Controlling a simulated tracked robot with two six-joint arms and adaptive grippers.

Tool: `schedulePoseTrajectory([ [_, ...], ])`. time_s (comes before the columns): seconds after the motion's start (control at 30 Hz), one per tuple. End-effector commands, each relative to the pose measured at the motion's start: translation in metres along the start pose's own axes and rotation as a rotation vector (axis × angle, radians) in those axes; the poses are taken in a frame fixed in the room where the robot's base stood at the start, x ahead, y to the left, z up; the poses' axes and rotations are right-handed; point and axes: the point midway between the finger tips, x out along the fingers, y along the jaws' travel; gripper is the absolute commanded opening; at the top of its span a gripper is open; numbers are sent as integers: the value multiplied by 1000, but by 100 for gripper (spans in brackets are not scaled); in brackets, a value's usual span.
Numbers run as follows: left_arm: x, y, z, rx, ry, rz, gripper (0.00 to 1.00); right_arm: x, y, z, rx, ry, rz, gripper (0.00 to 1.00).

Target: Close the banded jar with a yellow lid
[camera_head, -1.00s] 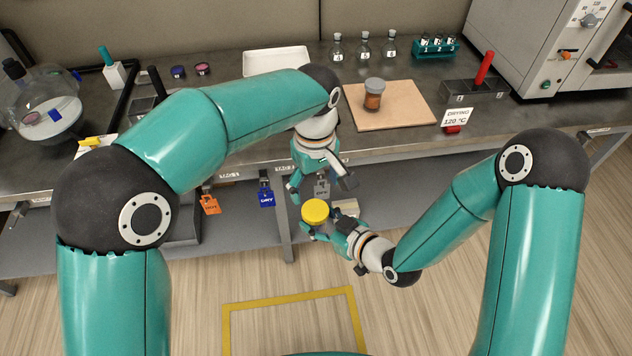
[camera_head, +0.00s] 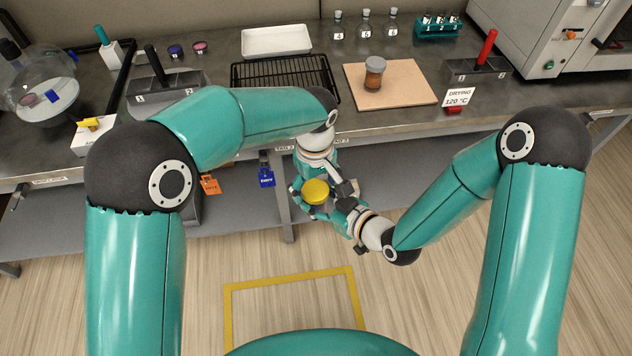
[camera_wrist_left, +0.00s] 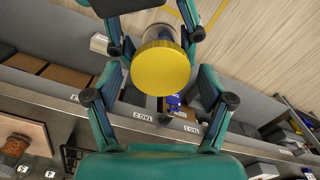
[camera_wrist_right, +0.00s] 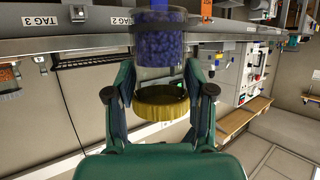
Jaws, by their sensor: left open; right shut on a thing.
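A clear jar (camera_wrist_right: 160,52) with blue beads and a dark band is held in the air in front of the bench. A yellow lid (camera_head: 316,190) sits at its mouth; it also shows in the left wrist view (camera_wrist_left: 160,70) and the right wrist view (camera_wrist_right: 162,103). I cannot tell whether it is fully seated. My right gripper (camera_wrist_right: 160,78) is shut on the jar, its fingers on either side of the glass. My left gripper (camera_wrist_left: 160,85) is open, facing the lid's top, its fingers spread on either side, with a visible gap.
The bench holds a brown jar (camera_head: 374,73) on a tan board (camera_head: 405,97), a black rack (camera_head: 285,70), a white tray (camera_head: 277,41) and several small bottles. Open floor lies below my grippers.

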Motion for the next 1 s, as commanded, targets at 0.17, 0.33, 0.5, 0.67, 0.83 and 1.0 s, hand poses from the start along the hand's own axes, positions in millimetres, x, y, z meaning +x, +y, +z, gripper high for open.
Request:
schedulePoseTrajectory([
  [0.17, 0, 0, 0, 0, 0, 0, 60, 0, 0, 0, 0, 1, 0, 0],
  [0.33, 0, 0, 0, 0, 0, 0, 31, 0, 0, 0, -1, 1, 0, 0],
  [0.5, -1, 0, 0, 0, 0, 1, 76, 0, 0, 0, -1, 1, 0, 0],
  [0.67, -1, 0, 0, 0, 0, 0, 86, 0, 0, 0, -1, 1, 0, 0],
  [0.83, -1, 0, 0, 0, 0, 0, 86, 0, 0, 0, -1, 1, 0, 0],
  [1.0, -11, 1, 0, 0, 3, 3, 86, 0, 0, 0, 0, 1, 0, 0],
])
